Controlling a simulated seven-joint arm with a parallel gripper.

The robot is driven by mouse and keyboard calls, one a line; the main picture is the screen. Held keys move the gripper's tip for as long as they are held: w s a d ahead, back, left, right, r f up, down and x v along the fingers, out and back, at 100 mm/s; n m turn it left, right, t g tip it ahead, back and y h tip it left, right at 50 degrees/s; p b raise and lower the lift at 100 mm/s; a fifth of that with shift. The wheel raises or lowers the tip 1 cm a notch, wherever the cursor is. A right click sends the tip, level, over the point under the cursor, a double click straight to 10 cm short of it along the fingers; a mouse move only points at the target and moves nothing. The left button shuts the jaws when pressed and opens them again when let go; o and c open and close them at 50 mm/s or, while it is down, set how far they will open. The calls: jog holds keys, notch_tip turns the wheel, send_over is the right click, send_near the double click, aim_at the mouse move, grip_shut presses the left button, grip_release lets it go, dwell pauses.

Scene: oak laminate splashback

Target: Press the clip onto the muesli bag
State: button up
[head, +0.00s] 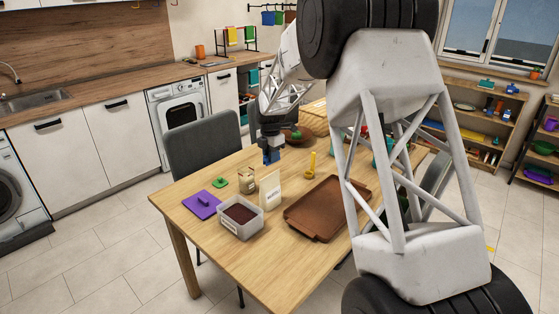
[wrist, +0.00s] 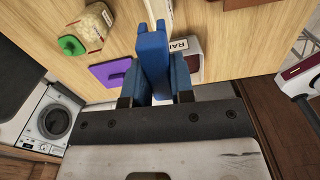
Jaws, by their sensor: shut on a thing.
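The muesli bag (head: 271,190) is a pale, upright pouch near the middle of the table in the head view. A strip of what looks like its pale side (wrist: 158,9) shows at the top of the wrist view, beyond the clip. My gripper (head: 270,150) is above and apart from the bag in the head view. In the wrist view my gripper (wrist: 157,85) is shut on the blue clip (wrist: 152,50), which points away from the wrist toward the bag. The clip also shows in the head view (head: 270,157). Its jaw end is hard to make out.
A grey chair (head: 205,145) stands behind the table (head: 265,268). The front of the tabletop is clear.

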jog(key=shift+s+a+r+n, duration=0.1)
jog(key=shift+a+r+n, duration=0.2)
jog(key=shift+a+n, duration=0.15)
jog(key=shift+f, duration=0.25)
jog(key=shift+f, duration=2.15)
jog(key=shift+f, duration=1.25)
dwell(2.2)
jog(key=o, duration=1.4)
jog(key=shift+o, duration=0.2)
jog(key=shift+r, duration=0.2)
